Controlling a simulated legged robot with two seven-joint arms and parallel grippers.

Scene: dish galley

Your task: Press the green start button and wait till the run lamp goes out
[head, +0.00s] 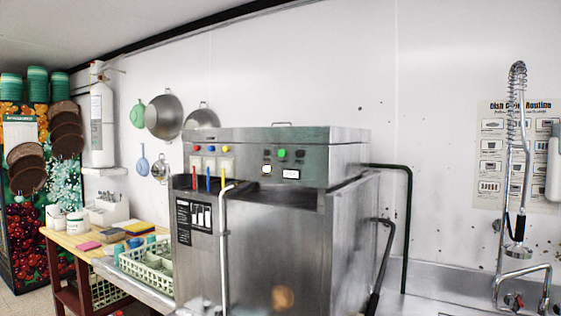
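The steel dish machine (265,240) stands in the middle of the head view with its front panel facing me. The green button (282,154) is on the upper right of the panel, in a row with darker round buttons. Below it is a small pale yellow-white round light (266,169) that looks lit, beside a white rectangular plate or display (291,174). No label is readable, so I cannot tell for sure which is the run lamp. Neither of my grippers is in view, and nothing touches the button.
A pale bent pipe (223,240) rises before the machine's front. A dark lever (382,265) is on its right side. A green crate (148,268) stands left, near a wooden table (72,243). A spray hose (518,150) and tap (522,275) are right.

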